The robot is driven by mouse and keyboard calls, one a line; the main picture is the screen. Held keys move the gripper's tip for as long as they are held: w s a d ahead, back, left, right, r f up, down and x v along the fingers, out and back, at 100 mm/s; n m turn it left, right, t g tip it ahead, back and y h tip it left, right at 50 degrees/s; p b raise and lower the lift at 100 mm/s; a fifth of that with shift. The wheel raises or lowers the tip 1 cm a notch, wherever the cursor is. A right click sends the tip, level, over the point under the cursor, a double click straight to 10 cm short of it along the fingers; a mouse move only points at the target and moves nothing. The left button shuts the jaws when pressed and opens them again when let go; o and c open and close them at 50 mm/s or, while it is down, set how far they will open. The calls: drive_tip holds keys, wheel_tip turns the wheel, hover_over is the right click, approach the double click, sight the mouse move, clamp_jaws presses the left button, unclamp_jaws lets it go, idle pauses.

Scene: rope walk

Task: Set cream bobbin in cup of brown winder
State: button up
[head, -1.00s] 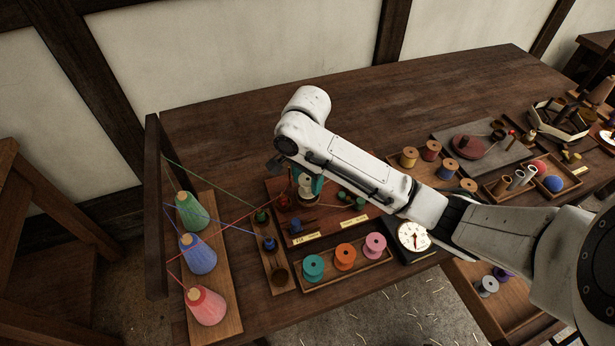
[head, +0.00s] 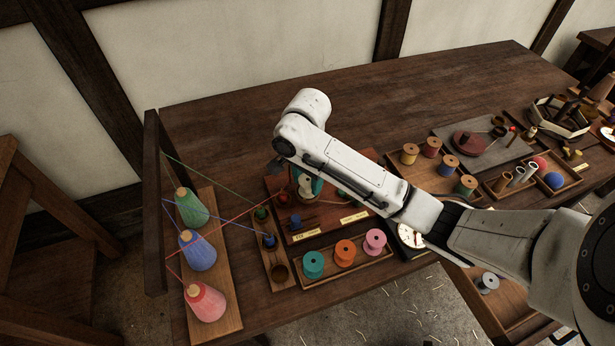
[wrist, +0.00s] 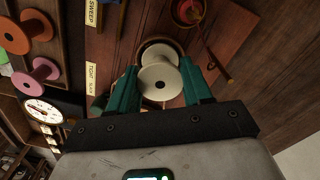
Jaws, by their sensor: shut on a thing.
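My gripper (wrist: 160,74) has teal fingers shut on the cream bobbin (wrist: 158,82), one finger on each side. In the wrist view the bobbin's round flange faces the camera. A dark round rim (wrist: 160,44), apparently the brown winder's cup, shows just past the bobbin, which hides most of it. I cannot tell whether the bobbin is inside the cup or above it. In the head view my gripper (head: 308,187) is over the reddish-brown labelled board (head: 330,222), and my arm partly covers it. A red cup with a crank-like rod (wrist: 190,12) is beside the dark rim.
A tray (head: 345,268) of teal, orange and pink spools lies in front of the board. A narrow rack (head: 275,262) and yarn cones (head: 197,252) with taut threads are on the left. A dial (wrist: 43,110) is nearby. The table's back is clear.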

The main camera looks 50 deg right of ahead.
drive_tip(key=shift+f+p, duration=0.25)
drive_tip(key=shift+p, duration=0.05)
idle(0.6)
drive_tip(key=o, duration=1.3)
drive_tip(key=shift+r, duration=0.15)
wheel_tip(320, 180, up, 8)
drive_tip(key=p, duration=0.8)
